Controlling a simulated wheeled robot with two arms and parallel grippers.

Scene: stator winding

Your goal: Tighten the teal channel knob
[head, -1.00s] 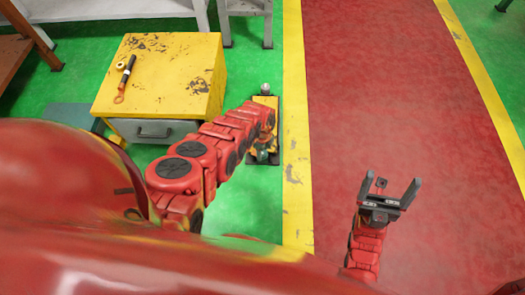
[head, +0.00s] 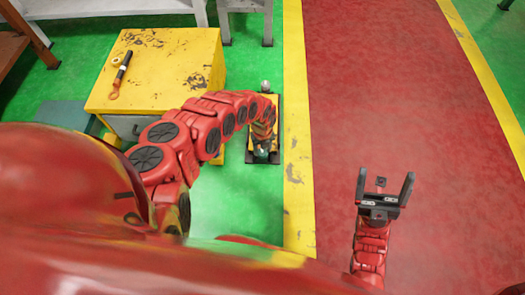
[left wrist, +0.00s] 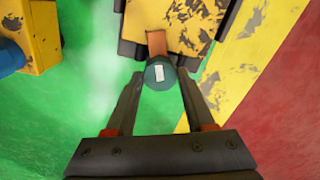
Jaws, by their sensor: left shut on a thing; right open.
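The teal channel knob (left wrist: 160,75) is round with a small white mark on top and sits at the end of a yellow, paint-worn fixture (left wrist: 190,25). My left gripper (left wrist: 160,80) has its two fingertips on either side of the knob and is shut on it. In the head view the teal knob (head: 262,154) shows at the near end of the fixture, and my left arm hides much of the fixture's middle. My right gripper (head: 385,190) is open and empty, over the red floor, well away from the fixture.
A yellow cabinet (head: 150,90) stands left of the fixture, with a dark-handled tool (head: 122,72) and a tape roll on top. A grey bench (head: 110,10) is behind. Green floor lies around the fixture; the red lane (head: 400,100) at right is clear.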

